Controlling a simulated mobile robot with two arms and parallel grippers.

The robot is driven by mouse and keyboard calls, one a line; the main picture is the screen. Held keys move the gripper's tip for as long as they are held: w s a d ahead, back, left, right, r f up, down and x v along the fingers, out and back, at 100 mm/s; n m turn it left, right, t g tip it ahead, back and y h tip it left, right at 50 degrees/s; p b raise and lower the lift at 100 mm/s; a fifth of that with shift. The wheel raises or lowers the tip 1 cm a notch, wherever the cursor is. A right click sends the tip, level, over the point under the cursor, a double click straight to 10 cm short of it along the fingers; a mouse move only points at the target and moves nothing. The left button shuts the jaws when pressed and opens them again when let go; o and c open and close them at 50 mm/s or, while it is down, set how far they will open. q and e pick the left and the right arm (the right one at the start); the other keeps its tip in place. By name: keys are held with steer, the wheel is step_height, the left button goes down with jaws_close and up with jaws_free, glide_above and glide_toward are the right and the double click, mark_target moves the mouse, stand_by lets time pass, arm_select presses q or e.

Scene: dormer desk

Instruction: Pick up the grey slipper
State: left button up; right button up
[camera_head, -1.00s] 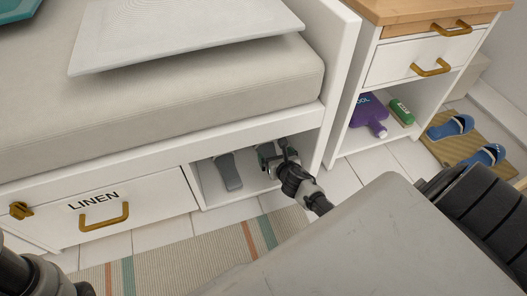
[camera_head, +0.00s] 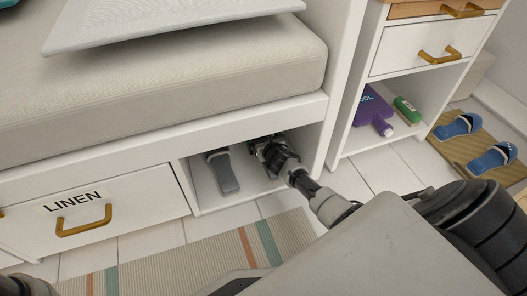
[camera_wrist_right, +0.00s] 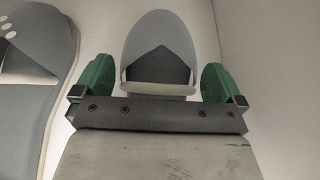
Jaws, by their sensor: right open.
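A grey slipper (camera_head: 228,177) lies in the open cubby under the bench, with a pale-edged strap toward the back. It also shows at the left of the right wrist view (camera_wrist_right: 38,85). A second grey slipper (camera_wrist_right: 160,45) is ahead in the right wrist view, with a rounded toe and dark opening. My right gripper (camera_head: 262,146) reaches into the cubby, right of the first slipper. Its green fingers (camera_wrist_right: 160,82) are open, one on each side of the second slipper. Contact cannot be told. In the head view that slipper is hidden by the gripper. My left gripper is not in view.
The cubby's right wall (camera_head: 318,150) is close beside my right arm. A LINEN drawer (camera_head: 130,205) is on the left. A purple bottle (camera_head: 373,108) and green item (camera_head: 406,110) sit in the right cabinet. Blue sandals (camera_head: 458,125) lie on a mat. A striped rug (camera_head: 200,262) covers the floor.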

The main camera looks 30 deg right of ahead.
steer(key=shift+w, duration=0.1)
steer(key=shift+c, duration=0.2)
steer(key=c, duration=0.9)
